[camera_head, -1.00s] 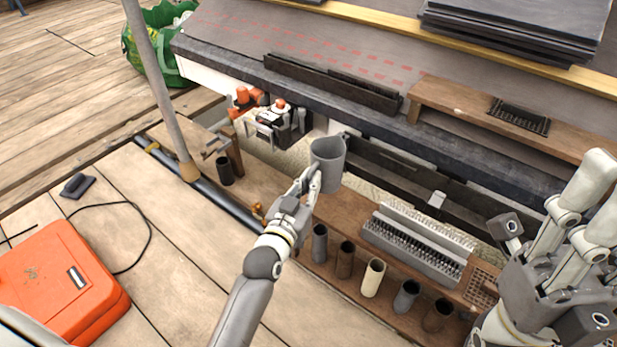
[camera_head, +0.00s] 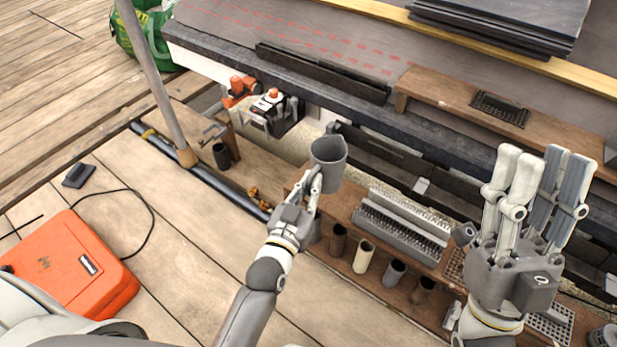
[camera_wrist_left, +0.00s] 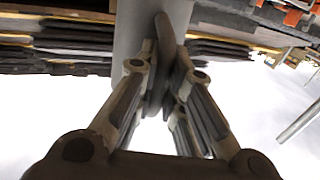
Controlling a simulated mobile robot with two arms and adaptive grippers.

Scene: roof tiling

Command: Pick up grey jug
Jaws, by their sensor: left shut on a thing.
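The grey jug (camera_head: 328,164) is a tall open-topped vessel, held up above the wooden shelf in the head view. My left gripper (camera_head: 313,184) is shut on it from the near left side. In the left wrist view my left gripper's fingers (camera_wrist_left: 166,85) close around a narrow grey part that looks like the jug's handle, with the jug's pale wall (camera_wrist_left: 132,40) behind. The jug stands nearly upright. My right gripper (camera_head: 536,185) is at the right with its fingers pointing up, spread apart and empty.
A wooden shelf (camera_head: 312,262) below holds several cylindrical cups and a grey bristled block (camera_head: 402,228). A dark cup (camera_head: 222,156) and an orange-black tool (camera_head: 272,108) stand left of the jug. A grey pole (camera_head: 152,80) and orange case (camera_head: 75,265) are further left.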

